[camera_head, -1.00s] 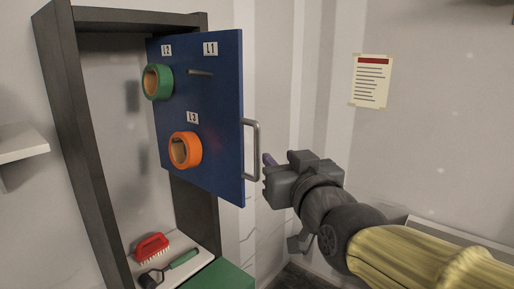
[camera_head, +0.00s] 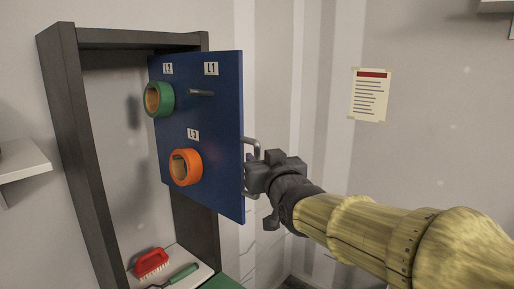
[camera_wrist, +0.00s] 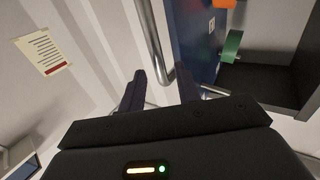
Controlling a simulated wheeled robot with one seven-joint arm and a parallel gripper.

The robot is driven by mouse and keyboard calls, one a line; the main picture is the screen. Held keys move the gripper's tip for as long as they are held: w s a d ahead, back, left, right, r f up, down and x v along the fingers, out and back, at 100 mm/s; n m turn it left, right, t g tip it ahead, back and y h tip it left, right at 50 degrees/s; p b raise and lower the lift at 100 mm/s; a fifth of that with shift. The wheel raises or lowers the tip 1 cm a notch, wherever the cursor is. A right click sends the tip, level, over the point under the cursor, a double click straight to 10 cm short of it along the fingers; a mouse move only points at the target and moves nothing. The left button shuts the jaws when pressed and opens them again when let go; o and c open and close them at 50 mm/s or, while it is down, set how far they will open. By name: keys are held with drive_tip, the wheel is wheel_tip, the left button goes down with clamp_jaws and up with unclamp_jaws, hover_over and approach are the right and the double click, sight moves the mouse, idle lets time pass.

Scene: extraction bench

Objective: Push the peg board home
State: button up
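The blue peg board (camera_head: 217,140) stands out from a dark upright frame (camera_head: 75,150), at an angle to it. A green roll (camera_head: 152,99) hangs at L2 and an orange roll (camera_head: 180,167) at L3. The peg at L1 (camera_head: 201,92) is bare. A grey bar handle (camera_head: 251,143) is on the board's right edge; it also shows in the wrist view (camera_wrist: 152,40). My gripper (camera_head: 248,176) is at this handle and hides its lower part. In the wrist view its fingers (camera_wrist: 161,88) are apart, with the handle's bend between or just beyond them. I cannot tell whether they touch it.
A red brush (camera_head: 151,262) and a green-handled tool (camera_head: 178,275) lie at the frame's foot. A pale shelf (camera_head: 22,162) is at the left. A notice (camera_head: 369,95) is on the wall. The space right of the board is clear apart from my arm.

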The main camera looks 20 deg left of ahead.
sight(258, 155)
drive_tip(key=shift+p+x, duration=0.65)
drive_tip(key=shift+x, duration=1.25)
drive_tip(key=shift+s, duration=0.1)
clamp_jaws()
